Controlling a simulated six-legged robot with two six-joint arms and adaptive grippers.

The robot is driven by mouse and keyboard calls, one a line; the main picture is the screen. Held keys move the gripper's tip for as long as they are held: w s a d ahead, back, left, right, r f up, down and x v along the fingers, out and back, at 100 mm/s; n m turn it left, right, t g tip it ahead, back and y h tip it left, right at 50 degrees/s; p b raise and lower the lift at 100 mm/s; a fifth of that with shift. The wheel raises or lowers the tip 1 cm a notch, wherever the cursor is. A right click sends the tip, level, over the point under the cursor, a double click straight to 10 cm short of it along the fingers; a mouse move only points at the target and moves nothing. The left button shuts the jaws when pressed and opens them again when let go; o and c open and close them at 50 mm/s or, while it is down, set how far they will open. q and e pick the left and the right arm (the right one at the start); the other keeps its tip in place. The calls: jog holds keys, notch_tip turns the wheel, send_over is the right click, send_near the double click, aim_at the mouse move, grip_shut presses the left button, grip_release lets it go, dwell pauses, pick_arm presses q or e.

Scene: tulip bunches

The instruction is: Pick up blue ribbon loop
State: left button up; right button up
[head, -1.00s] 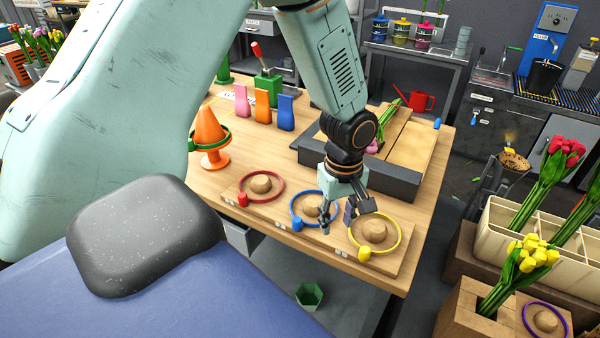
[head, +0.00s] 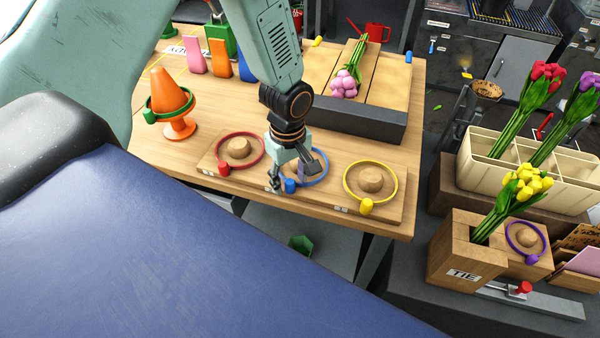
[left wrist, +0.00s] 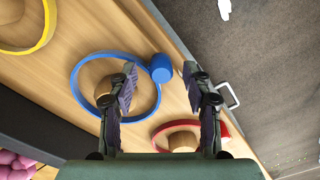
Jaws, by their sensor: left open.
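The blue ribbon loop (head: 326,172) lies around a round wooden knob on the wooden board, between the red loop (head: 264,151) and the yellow loop (head: 396,190). Its blue tab (head: 290,186) is at the front of the loop. My left gripper (head: 295,175) is open and points down over the blue loop, hiding part of it. In the left wrist view the blue loop (left wrist: 74,88) shows whole except where a finger covers it. The blue tab (left wrist: 161,68) appears between the open fingertips (left wrist: 160,76). Whether they touch it I cannot tell. My right gripper is not in view.
An orange cone (head: 172,92) with a green loop stands at left on the table. A grey-edged tray (head: 365,125) with pink tulips lies behind. At right are a cream planter (head: 480,135) and a wooden block (head: 450,250) with yellow tulips and a purple loop.

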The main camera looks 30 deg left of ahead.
pick_arm(q)
jog(key=shift+s+a, duration=0.2)
jog(key=shift+a, duration=0.2)
jog(key=shift+w+d, duration=0.2)
jog(key=shift+d, duration=0.2)
jog(key=c, duration=0.3)
jog(key=shift+s+a, duration=0.1)
jog(key=shift+a, duration=0.05)
jog(key=c, duration=0.6)
jog(key=shift+c, duration=0.2)
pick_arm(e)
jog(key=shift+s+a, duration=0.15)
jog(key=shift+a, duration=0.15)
pick_arm(q)
jog(key=shift+r, duration=0.1)
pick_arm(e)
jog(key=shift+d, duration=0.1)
pick_arm(q)
jog(key=shift+r, duration=0.3)
notch_tip(320, 180, up, 9)
jog(key=p, duration=0.1)
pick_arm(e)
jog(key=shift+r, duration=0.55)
pick_arm(q)
jog(key=shift+r, duration=0.1)
